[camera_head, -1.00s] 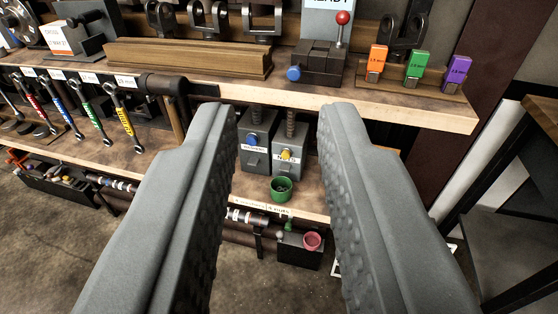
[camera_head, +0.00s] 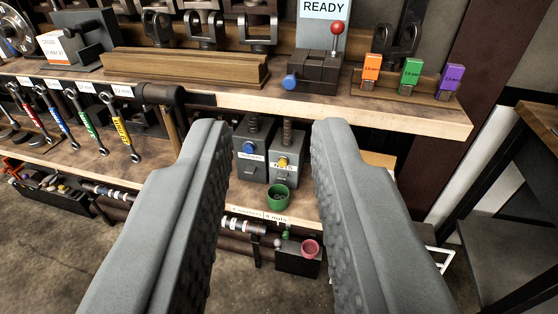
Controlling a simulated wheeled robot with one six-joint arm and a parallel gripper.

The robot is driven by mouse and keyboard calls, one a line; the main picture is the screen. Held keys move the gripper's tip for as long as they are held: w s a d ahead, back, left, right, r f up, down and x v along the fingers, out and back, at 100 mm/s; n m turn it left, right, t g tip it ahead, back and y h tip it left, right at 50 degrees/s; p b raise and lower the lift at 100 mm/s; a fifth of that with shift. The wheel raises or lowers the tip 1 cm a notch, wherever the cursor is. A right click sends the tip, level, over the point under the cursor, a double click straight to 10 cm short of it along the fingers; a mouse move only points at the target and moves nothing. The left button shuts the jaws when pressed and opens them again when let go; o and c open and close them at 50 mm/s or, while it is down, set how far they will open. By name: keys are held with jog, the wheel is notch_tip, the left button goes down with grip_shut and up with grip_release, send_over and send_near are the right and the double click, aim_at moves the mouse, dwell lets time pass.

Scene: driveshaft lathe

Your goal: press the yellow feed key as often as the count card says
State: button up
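My gripper (camera_head: 268,135) is open and empty, its two grey fingers reaching up from the bottom of the picture. Between the fingertips, farther off on the lower shelf, stand two grey boxes. The right box (camera_head: 285,170) has a yellow key (camera_head: 282,162) and a white label that seems to read "NUTS". The left box (camera_head: 250,165) has a blue key (camera_head: 249,147) and a small label too fine to read. A green cup (camera_head: 277,197) stands in front of the right box. A small card (camera_head: 259,215) on the shelf edge below seems to read "4 nuts" at its right end.
The upper shelf (camera_head: 430,123) overhangs the boxes and carries a black block (camera_head: 314,72) with a red-knobbed lever, a "READY" sign (camera_head: 323,10) and coloured tags (camera_head: 410,74). Wrenches (camera_head: 118,125) hang at left. A dark stand (camera_head: 505,200) is at right.

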jog(key=shift+c, duration=0.3)
grip_shut()
dwell(1.7)
